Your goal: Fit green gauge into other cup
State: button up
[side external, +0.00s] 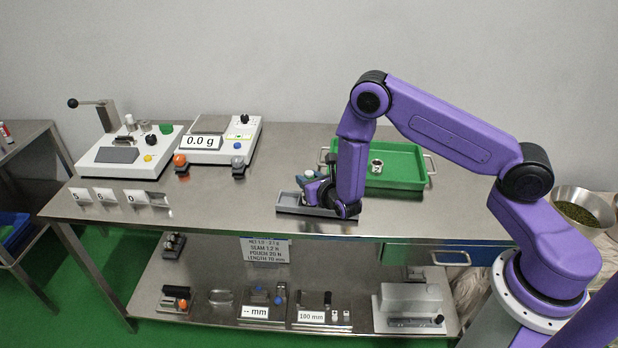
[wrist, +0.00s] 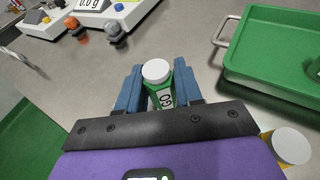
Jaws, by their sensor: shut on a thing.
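In the wrist view the green gauge (wrist: 153,88), a small green block with a white round cap and a white label with dark letters, stands between my gripper's (wrist: 160,88) two blue fingers. The fingers are shut on it. In the side view my gripper (side external: 315,186) is low over a shallow grey tray (side external: 290,210), and the arm partly hides the gauge. I cannot tell whether the gauge touches the tray. An orange-topped piece (side external: 180,161) and a grey-topped piece (side external: 238,166) stand on dark holders by the scale. I cannot make out an empty cup.
A green tray (side external: 415,180) with a small white item (side external: 376,165) is behind my arm. A scale (side external: 220,140) reading 0.0 g and a white device (side external: 110,158) stand at the left. A yellow piece with a white cap (wrist: 290,146) is right of my gripper. Clear steel lies between.

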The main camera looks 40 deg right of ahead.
jog(key=shift+f, duration=0.2)
jog(key=o, duration=1.2)
jog(key=shift+s, duration=0.1)
jog(key=v, duration=1.7)
jog(key=shift+s+r, duration=0.1)
jog(key=shift+r, duration=0.05)
